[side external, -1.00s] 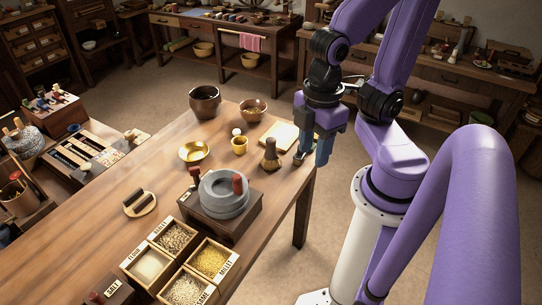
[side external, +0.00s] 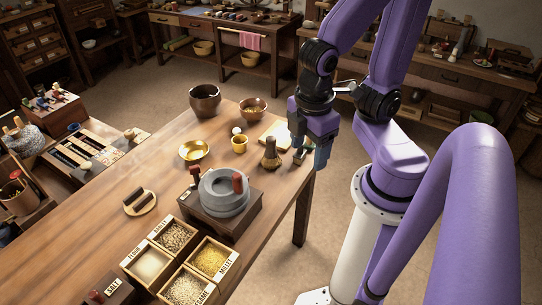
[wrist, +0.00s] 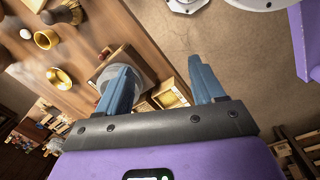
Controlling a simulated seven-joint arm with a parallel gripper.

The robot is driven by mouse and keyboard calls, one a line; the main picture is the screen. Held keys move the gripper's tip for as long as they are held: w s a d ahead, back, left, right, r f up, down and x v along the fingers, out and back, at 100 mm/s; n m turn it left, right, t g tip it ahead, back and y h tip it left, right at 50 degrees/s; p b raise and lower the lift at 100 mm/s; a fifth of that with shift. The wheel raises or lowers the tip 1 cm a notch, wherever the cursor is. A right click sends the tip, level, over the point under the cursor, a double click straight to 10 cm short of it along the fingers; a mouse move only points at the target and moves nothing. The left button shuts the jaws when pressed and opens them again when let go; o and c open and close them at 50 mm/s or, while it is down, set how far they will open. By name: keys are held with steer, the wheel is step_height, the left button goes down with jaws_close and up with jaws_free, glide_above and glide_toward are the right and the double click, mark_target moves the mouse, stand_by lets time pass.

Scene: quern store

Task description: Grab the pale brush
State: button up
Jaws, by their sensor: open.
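In the wrist view what looks like the same brush (wrist: 66,13) is at the top left, partly cut off. My gripper (side external: 311,156) hangs by the table's right edge, to the right of the brush and apart from it. In the wrist view my gripper (wrist: 162,70) has its two blue fingers wide apart with nothing between them.
A stone quern (side external: 224,196) stands in front of the brush. A yellow cup (side external: 239,145), brass bowl (side external: 194,151) and pale board (side external: 274,133) are nearby. Grain boxes (side external: 180,262) stand at the front.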

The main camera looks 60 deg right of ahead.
steer(key=w+d+f+n+t+h, duration=0.35)
steer(key=w+d+f+h, duration=0.25)
steer(key=w+f+h, duration=0.35)
steer(key=n+t, duration=0.4)
steer(key=n, duration=0.5)
glide_toward(272, 149)
steer(key=x, duration=0.7)
steer(key=shift+w+d+f, duration=0.1)
steer(key=shift+d+f, duration=0.1)
steer(key=shift+h, duration=0.25)
steer(key=shift+x, duration=2.9)
steer(key=shift+w+r, duration=0.15)
steer(key=c, duration=1.1)
